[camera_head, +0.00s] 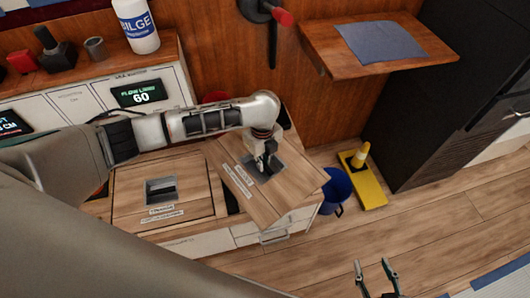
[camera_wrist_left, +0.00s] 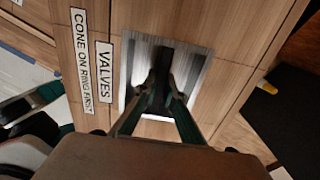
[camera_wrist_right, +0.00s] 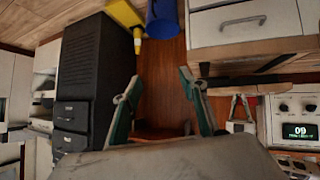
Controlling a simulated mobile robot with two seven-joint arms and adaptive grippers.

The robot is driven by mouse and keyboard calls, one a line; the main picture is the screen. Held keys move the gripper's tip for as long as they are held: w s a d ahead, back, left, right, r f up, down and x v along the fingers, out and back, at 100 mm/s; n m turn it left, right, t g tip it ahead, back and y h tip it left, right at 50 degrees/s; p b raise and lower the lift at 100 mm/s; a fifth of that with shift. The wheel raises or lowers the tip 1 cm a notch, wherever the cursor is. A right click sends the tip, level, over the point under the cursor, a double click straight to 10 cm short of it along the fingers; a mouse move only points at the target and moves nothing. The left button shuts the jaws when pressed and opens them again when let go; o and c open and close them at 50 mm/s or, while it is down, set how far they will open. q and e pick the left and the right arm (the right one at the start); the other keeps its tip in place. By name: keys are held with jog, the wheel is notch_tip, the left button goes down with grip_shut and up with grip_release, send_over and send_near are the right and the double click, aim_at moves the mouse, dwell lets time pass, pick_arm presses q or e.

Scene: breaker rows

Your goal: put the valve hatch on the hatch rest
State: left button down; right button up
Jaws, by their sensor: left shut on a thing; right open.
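The valve hatch (camera_head: 293,186) is a square wooden panel with a recessed metal handle and a "VALVES / CONE ON RING FIRST" label. My left gripper (camera_head: 266,165) is shut on the handle in the recess. The panel sits turned askew to the counter, over its right part; I cannot tell its height above it. In the left wrist view the hatch (camera_wrist_left: 228,40) fills the middle, with the left fingertips (camera_wrist_left: 160,92) in the recess. A wooden wall shelf with a blue cloth, seemingly the hatch rest (camera_head: 425,66), is bare otherwise. My right gripper (camera_head: 377,268) is open and empty.
A second hatch (camera_head: 128,194) lies to the left on the counter. A blue bucket (camera_head: 336,187) and a yellow stand with a cone (camera_head: 364,180) are on the floor at right. A dark cabinet (camera_head: 455,95) stands right of the shelf. A bilge bottle (camera_head: 136,28) stands at the back.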

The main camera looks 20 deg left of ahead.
aim_at(263, 173)
pick_arm(q)
jog(key=shift+w+d+f, duration=0.1)
jog(key=shift+w+f, duration=0.05)
jog(key=shift+f, duration=0.35)
jog(key=f+b, duration=0.1)
jog(key=f, duration=0.1)
jog(key=f+b, duration=0.1)
jog(key=f, duration=0.1)
jog(key=shift+s+f, duration=0.2)
jog(key=shift+f, duration=0.05)
jog(key=shift+w+f+b, duration=0.2)
jog(key=shift+f+b, duration=0.15)
jog(key=shift+f, duration=0.2)
jog(key=shift+r, duration=0.1)
jog(key=shift+f, duration=0.2)
jog(key=c, duration=2.1)
grip_release()
jog(key=shift+s, duration=0.1)
jog(key=shift+c, duration=0.2)
pick_arm(e)
jog(key=shift+w+a+r, duration=0.15)
jog(key=shift+w+a, duration=0.2)
jog(key=shift+a, duration=0.25)
pick_arm(q)
jog(key=shift+f, duration=0.1)
